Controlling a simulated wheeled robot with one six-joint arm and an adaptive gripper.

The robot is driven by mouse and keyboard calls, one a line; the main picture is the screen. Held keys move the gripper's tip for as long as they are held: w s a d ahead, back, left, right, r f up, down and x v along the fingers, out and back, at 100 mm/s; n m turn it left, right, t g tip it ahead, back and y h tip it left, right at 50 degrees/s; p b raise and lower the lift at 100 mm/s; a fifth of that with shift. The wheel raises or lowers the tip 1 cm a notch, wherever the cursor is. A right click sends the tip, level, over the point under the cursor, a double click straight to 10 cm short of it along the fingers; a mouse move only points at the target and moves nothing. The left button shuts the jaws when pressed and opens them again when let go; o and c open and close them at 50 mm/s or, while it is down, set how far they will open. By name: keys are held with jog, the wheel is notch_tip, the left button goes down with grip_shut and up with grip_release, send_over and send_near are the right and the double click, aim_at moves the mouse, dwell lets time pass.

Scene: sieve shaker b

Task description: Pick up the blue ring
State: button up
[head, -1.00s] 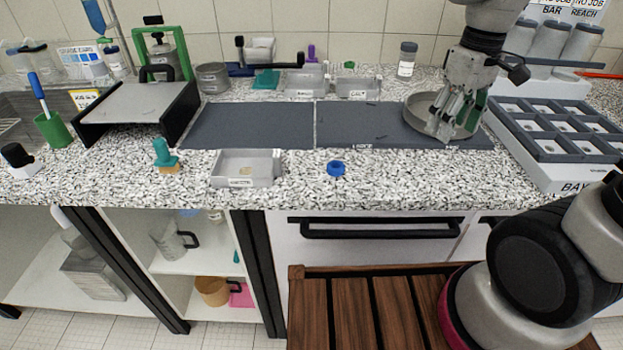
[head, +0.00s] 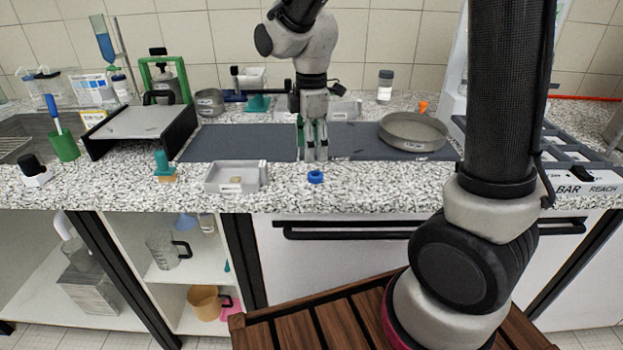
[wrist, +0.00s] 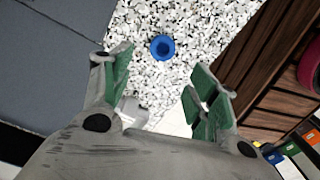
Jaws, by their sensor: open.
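The small blue ring (head: 315,177) lies on the speckled countertop near its front edge, just right of a shallow grey tray. It also shows in the wrist view (wrist: 162,47), ahead of the fingertips and roughly between their lines.
The grey tray (head: 210,184) stands left of the ring. A teal-handled brush (head: 163,164) is farther left. A round sieve pan (head: 413,133) sits on the dark mat (head: 240,143) to the right. The counter around the ring is clear.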

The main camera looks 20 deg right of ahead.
aim_at(315, 174)
jog(key=f, duration=0.5)
jog(key=d+f, duration=0.1)
jog(key=f, duration=0.1)
jog(key=shift+s+f, duration=0.1)
jog(key=shift+f, duration=0.2)
jog(key=c, duration=0.8)
